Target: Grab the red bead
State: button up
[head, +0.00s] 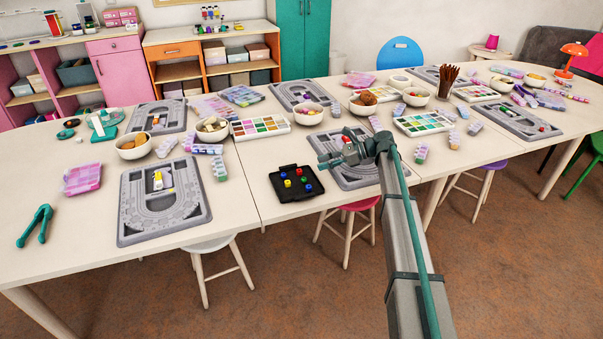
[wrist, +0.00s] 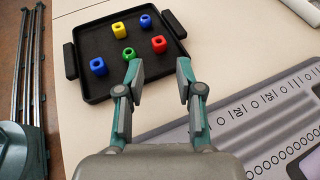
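The red bead (wrist: 159,44) lies in a shallow black tray (wrist: 163,117) in the wrist view, at the tray's right side. It also shows small in the head view (head: 299,171), in the tray's upper right part. A green bead (wrist: 128,54), a yellow bead (wrist: 118,30) and two blue beads (wrist: 98,66) (wrist: 145,21) share the tray, apart from it. My gripper (wrist: 158,70) is open with nothing between its fingers. In the wrist view the red bead appears just beyond the gap between the fingertips. In the head view my gripper (head: 325,158) is right of the tray, over a grey bead board.
The grey bead board (head: 365,178) lies right of the tray, partly hidden by my arm. Another grey board (head: 165,228) is to the left. A palette of coloured beads (head: 260,127) and a bowl (head: 308,116) stand behind. Bare table shows around the tray.

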aim_at(303, 174)
jog(key=shift+f+x, duration=0.2)
jog(key=shift+x, duration=4.15)
jog(key=shift+d, duration=0.1)
jog(key=c, duration=0.5)
